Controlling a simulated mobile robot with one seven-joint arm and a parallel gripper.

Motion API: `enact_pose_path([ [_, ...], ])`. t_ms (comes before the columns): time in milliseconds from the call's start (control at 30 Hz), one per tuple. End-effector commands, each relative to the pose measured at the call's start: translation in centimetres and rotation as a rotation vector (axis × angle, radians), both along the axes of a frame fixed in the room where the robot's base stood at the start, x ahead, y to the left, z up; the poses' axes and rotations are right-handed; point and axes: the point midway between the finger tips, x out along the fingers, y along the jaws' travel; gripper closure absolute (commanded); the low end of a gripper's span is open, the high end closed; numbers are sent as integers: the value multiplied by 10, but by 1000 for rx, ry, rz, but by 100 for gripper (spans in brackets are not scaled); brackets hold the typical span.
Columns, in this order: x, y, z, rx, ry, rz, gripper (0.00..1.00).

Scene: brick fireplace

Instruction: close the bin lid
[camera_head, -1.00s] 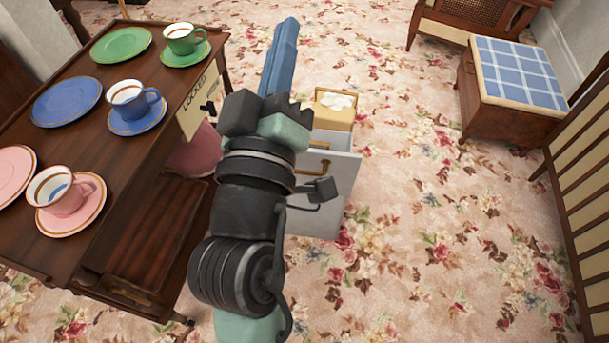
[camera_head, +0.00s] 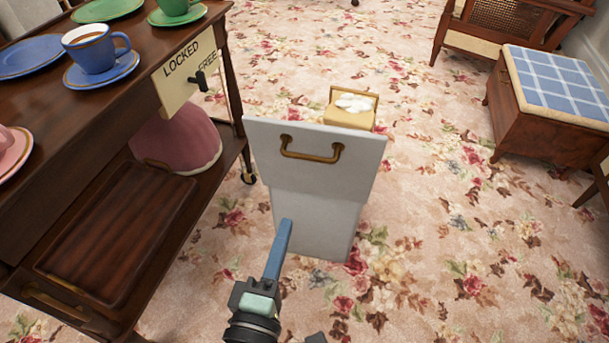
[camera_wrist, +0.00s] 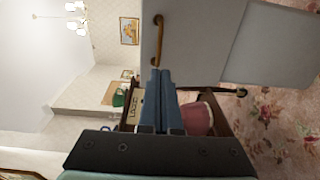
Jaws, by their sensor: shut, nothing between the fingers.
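The bin is a pale grey box whose body (camera_head: 318,222) stands on the carpet in the middle of the head view. Its lid (camera_head: 350,172) is a wider flat panel with a brass handle (camera_head: 311,155), leaning out from the body toward me at the top. The lid also shows in the wrist view (camera_wrist: 200,45), turned sideways, with the handle (camera_wrist: 157,40) beyond my fingertips. My gripper (camera_head: 286,222) is shut and empty, its blue fingers in front of the lower left of the bin. In the wrist view the fingers (camera_wrist: 155,72) lie together. I cannot tell whether they touch the bin.
A yellow box (camera_head: 350,118) stands behind the bin. Floral carpet is free to the right.

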Motion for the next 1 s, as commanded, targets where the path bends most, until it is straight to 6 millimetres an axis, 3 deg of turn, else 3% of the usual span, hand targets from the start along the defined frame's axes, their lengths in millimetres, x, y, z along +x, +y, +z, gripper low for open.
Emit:
enact_pose_path([
  [600, 106, -25, -1, 3, -5, -4, 100],
  [800, 124, -29, -2, 2, -3, -3, 100],
  [1000, 129, -30, -2, 3, -2, -2, 100],
])
